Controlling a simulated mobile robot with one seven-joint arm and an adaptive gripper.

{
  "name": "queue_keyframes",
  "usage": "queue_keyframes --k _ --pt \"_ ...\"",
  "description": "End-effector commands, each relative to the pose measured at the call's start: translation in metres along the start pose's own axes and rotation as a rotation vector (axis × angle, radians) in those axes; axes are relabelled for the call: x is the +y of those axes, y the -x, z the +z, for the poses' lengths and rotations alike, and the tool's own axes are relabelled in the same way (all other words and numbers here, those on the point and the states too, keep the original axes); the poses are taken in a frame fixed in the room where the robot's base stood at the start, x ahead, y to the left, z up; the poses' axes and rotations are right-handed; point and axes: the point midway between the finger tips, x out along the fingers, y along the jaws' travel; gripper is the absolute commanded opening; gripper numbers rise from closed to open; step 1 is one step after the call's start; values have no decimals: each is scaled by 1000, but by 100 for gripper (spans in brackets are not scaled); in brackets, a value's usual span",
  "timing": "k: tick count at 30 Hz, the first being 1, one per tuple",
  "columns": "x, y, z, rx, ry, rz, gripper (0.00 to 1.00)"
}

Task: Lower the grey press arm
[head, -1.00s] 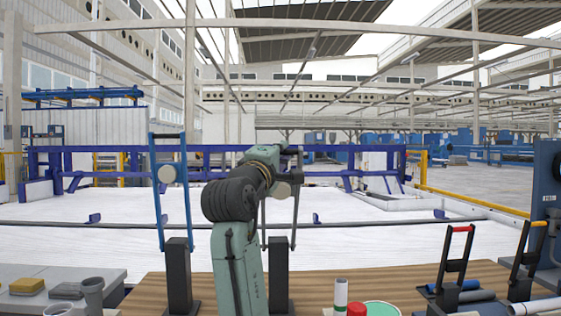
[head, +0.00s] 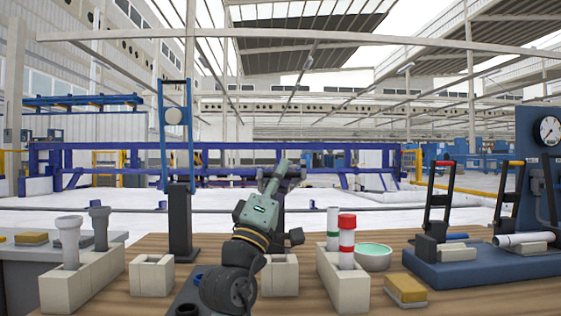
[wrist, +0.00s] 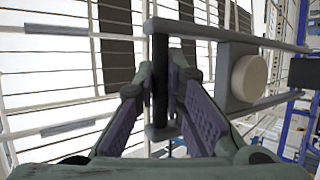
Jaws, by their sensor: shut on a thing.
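The grey press arm (wrist: 205,36) shows in the wrist view as two parallel grey bars with a pale round disc (wrist: 250,78) on a block between them. Its black handle bar (wrist: 160,95) lies between the jaws of my gripper (wrist: 170,72), which is shut on it. In the head view my gripper (head: 287,174) is at about the height of the top of the blue arm's post. My own arm hides most of the grey arm and its post there. The blue press arm (head: 163,130) stands upright at the left on a black post (head: 180,225).
Cream blocks (head: 152,277) stand on the wooden table (head: 420,290), some holding pipes. A red-banded pipe (head: 347,240), a green-rimmed bowl (head: 374,258) and a yellow-topped block (head: 406,289) are right of my arm. A blue rig (head: 470,268) with black levers stands farther right.

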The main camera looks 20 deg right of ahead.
Motion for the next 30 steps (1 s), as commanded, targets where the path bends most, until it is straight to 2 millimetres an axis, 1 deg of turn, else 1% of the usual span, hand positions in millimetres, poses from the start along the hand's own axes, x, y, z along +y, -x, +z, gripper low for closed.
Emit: queue_keyframes --k 1,3,6,10,18,29,30 --pt "-10 14 7 -1 2 -1 0" --pt "-17 25 11 -1 2 -1 0" --pt "-25 37 16 -1 3 0 0" --pt "-33 48 21 -2 3 1 0" --pt "-41 57 25 -3 3 -1 0" --pt "-43 58 26 -5 5 -4 0" --pt "-43 58 26 -5 5 -5 12"
